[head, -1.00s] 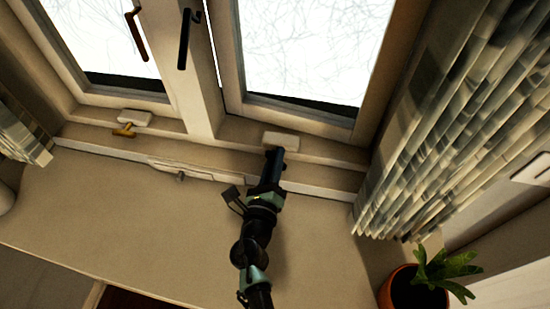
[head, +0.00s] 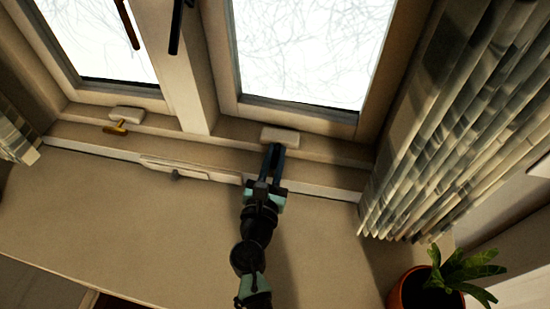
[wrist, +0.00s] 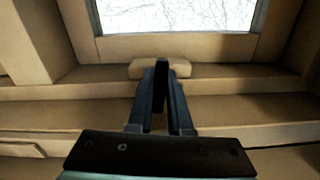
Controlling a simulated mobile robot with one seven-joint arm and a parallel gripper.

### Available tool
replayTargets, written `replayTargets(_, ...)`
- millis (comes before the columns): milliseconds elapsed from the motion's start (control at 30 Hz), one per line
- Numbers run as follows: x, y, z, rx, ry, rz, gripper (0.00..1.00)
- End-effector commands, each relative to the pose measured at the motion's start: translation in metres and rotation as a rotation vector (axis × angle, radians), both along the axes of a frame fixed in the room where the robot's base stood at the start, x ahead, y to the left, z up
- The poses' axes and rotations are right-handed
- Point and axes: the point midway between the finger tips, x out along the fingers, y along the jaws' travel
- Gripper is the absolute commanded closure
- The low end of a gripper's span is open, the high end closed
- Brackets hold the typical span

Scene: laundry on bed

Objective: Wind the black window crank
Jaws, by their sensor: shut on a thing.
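The black window crank (wrist: 159,72) shows in the wrist view as a dark upright piece between my fingers, in front of the pale crank housing (wrist: 146,69). In the head view, that housing (head: 281,136) sits on the ledge below the right window. My gripper (head: 274,149) reaches up to it from below, fingertips at its lower left. In the wrist view my gripper (wrist: 160,68) is shut on the crank. The fingers hide most of the crank in the head view.
A brass crank (head: 115,129) sits on a second housing under the left window. A black handle (head: 175,30) hangs on the centre post. Pleated curtains (head: 450,130) and a potted plant (head: 445,280) stand at right.

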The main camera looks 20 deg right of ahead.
Motion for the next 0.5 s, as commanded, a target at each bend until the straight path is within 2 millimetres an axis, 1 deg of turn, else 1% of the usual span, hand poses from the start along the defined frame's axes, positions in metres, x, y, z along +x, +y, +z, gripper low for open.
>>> replayTargets(233, -0.0005, -0.0002, -0.0017, 0.107, -0.071, 0.000, 1.00)
replayTargets(500, -0.0006, -0.0004, -0.0010, 0.156, -0.104, 0.000, 1.00)
